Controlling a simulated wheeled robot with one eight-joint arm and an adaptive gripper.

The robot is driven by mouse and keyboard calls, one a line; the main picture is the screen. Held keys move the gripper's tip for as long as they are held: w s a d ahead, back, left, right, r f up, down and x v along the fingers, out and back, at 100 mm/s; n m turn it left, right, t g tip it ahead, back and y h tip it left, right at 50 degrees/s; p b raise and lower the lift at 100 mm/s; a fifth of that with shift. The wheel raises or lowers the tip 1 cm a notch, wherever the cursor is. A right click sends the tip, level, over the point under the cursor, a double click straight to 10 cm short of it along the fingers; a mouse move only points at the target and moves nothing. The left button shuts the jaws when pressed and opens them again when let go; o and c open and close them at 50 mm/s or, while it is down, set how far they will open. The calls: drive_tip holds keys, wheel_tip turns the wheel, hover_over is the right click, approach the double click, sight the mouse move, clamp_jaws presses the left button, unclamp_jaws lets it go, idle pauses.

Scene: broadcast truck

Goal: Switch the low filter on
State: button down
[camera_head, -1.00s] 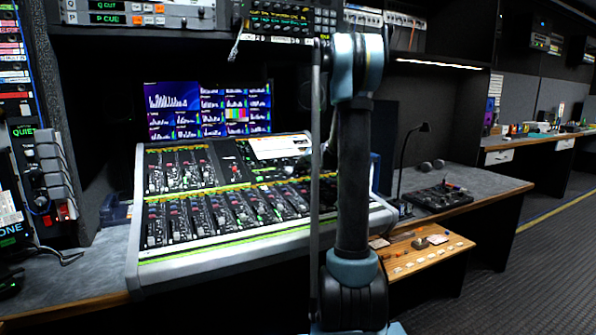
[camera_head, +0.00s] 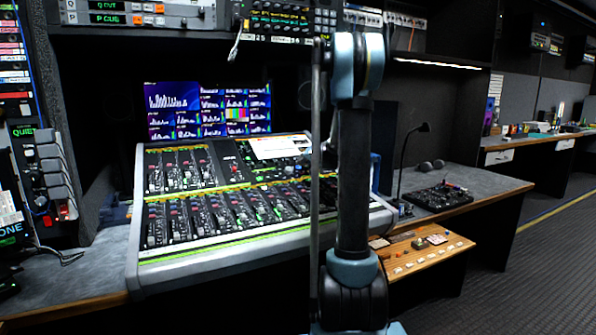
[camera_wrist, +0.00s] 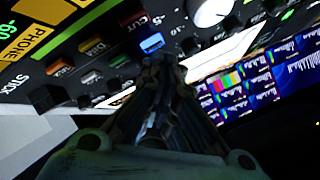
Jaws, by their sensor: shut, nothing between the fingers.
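My gripper (camera_wrist: 160,70) is in the wrist view, its fingers together and empty. Its tips are close to a blue button (camera_wrist: 152,43) on a black control panel (camera_wrist: 85,40); I cannot tell whether they touch. Beside the blue button are a green button (camera_wrist: 118,60), a white button (camera_wrist: 92,77), an orange button (camera_wrist: 60,68) and a red-brown button (camera_wrist: 130,18). I cannot read which control is the low filter. In the head view, the mixing console (camera_head: 230,205) stands on the desk, and my arm hides part of its right side. My gripper is not visible there.
A round white knob (camera_wrist: 212,10) is near the top of the wrist view. A monitor with colour bars (camera_head: 210,110) stands behind the console, and a white sheet (camera_head: 280,146) lies on the console. A gooseneck lamp (camera_head: 406,160) and a small black unit (camera_head: 438,197) are to the right.

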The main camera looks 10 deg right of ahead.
drive_tip(key=shift+s+r, duration=0.15)
drive_tip(key=shift+r, duration=0.2)
drive_tip(key=shift+s+d+r, duration=0.1)
drive_tip(key=shift+s+r, duration=0.2)
drive_tip(key=shift+r, duration=0.45)
drive_tip(key=shift+s+d+r, duration=0.15)
drive_tip(key=shift+s+r, duration=0.15)
drive_tip(key=shift+r, duration=0.5)
drive_tip(key=shift+s+d+r, duration=0.1)
drive_tip(key=shift+s+r, duration=0.2)
drive_tip(key=shift+r, duration=0.45)
